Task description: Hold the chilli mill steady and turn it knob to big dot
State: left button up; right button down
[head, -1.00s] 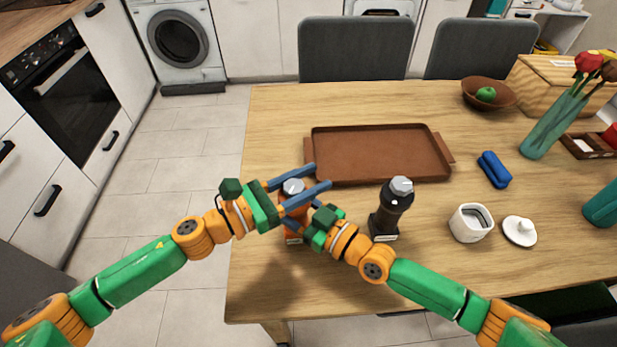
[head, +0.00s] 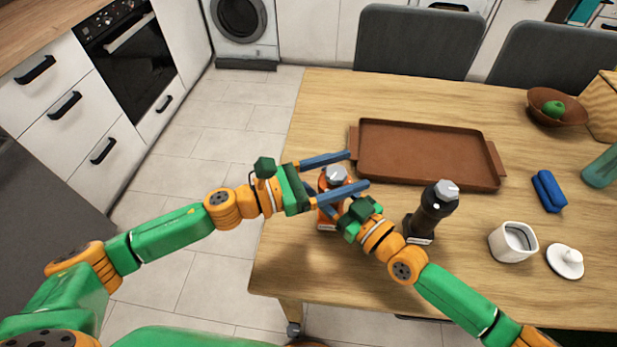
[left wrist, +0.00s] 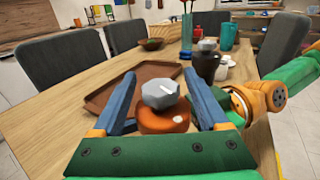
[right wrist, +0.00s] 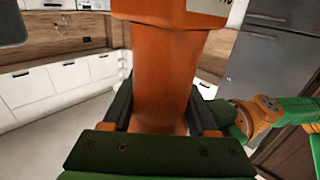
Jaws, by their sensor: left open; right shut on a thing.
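The orange chilli mill (head: 326,217) stands upright near the table's left edge, with a grey faceted knob (head: 335,174) on top. In the left wrist view the knob (left wrist: 160,92) bears a short white line, and a pale dot (left wrist: 178,121) shows on the orange top (left wrist: 155,124) below it. My left gripper (head: 358,170) is open, its blue fingers on either side of the knob with gaps. My right gripper (right wrist: 165,105) is shut on the mill's orange body (right wrist: 165,65) below the knob. The marks on the mill's other sides are hidden.
A dark mill (head: 430,212) with a grey knob stands to the right, close to my right arm. A brown tray (head: 425,153) lies behind. A white pot (head: 510,243), its lid (head: 566,261) and a blue sponge-like block (head: 549,190) lie further right.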

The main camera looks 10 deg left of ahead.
pick_arm(q)
jog(key=v, duration=1)
jog(key=shift+a, duration=0.3)
pick_arm(e)
jog(key=shift+c, duration=0.5)
grip_release()
